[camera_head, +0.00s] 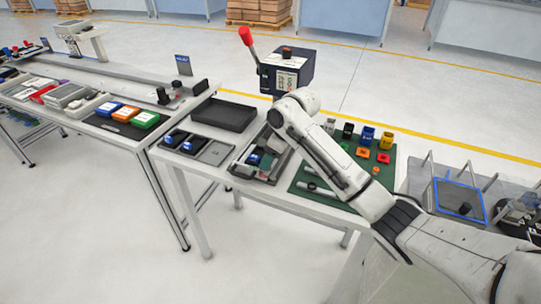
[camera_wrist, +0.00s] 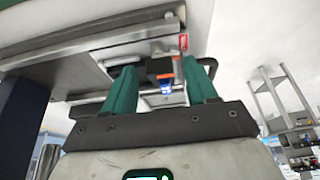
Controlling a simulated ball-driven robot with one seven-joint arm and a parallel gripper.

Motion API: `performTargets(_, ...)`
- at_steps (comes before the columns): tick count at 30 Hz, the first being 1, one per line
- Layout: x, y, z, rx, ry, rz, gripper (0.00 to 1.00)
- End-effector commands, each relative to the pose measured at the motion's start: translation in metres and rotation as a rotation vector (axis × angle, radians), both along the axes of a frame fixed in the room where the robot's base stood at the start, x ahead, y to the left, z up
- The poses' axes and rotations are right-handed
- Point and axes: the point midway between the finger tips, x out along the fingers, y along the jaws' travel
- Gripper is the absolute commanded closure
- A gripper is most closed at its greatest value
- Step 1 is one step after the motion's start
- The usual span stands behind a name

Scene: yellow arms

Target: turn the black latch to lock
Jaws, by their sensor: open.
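My gripper (camera_wrist: 157,70) is open in the wrist view, its two green fingers spread apart. Beyond and between the fingertips is a fixture with a grey metal body (camera_wrist: 85,60), an orange strip and a small blue part (camera_wrist: 166,90). A dark, handle-like piece (camera_wrist: 209,68) shows beside the right finger, and other dark parts lie behind the left finger. I cannot tell which dark part is the black latch or how it is turned.
A black tray (camera_head: 222,114) and two blue-topped devices are left of the fixture. A green mat (camera_head: 300,180) with coloured bins and small parts lies to the right. A dark box with a red-knobbed lever (camera_head: 290,70) stands behind. Open floor lies in front.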

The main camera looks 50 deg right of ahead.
Motion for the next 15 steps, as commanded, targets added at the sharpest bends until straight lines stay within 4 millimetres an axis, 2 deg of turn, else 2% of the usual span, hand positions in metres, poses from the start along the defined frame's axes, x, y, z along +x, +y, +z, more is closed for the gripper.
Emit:
performTargets(5, 0.0, 0.0002, -0.0001, 0.0, 0.0, 0.0, 0.43)
performTargets(15, -0.0001, 0.0003, 0.0001, 0.0, 0.0, 0.0, 0.74)
